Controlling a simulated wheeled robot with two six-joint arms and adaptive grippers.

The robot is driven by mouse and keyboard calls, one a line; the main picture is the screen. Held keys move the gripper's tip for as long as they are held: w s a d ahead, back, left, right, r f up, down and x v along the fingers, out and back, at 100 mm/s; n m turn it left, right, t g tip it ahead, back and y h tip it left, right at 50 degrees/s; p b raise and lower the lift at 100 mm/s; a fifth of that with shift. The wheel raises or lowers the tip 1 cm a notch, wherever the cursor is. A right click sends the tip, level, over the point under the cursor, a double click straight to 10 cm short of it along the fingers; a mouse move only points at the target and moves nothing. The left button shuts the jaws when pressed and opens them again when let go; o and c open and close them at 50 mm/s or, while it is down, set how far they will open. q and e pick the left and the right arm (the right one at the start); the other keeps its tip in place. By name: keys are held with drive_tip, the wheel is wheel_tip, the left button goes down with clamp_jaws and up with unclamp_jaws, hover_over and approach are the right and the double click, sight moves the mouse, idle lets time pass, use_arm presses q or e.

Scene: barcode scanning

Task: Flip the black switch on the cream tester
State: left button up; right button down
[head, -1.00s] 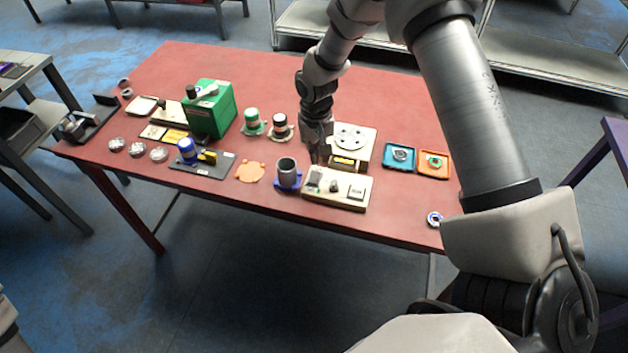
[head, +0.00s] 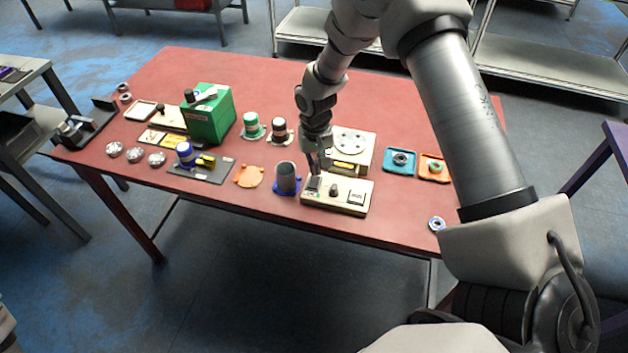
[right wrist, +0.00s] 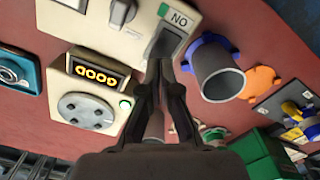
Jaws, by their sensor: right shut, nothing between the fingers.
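The cream tester (head: 338,207) lies near the front edge of the red table. Its black switch (head: 313,184) is at its left end in the head view, a dark knob (head: 334,189) is in the middle and a square part (head: 356,196) at the right. My right gripper (head: 316,171) is shut and empty, pointing down at the switch. In the right wrist view its fingertips (right wrist: 160,64) are at the near edge of the switch (right wrist: 165,44), beside a label. I cannot tell whether they touch it. My left gripper is out of view.
A cream box (head: 366,149) with a round disc and a yellow display stands right behind the tester. A grey cup in a blue holder (head: 287,180) stands close to its left. Teal (head: 399,161) and orange (head: 434,168) trays lie at the right.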

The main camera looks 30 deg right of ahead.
sight(315, 178)
drive_tip(key=shift+f+b, duration=0.6)
drive_tip(key=shift+f, duration=0.6)
idle(1.1)
drive_tip(key=shift+r, duration=0.1)
wheel_tip(315, 178, up, 7)
drive_tip(key=p, duration=0.6)
idle(0.4)
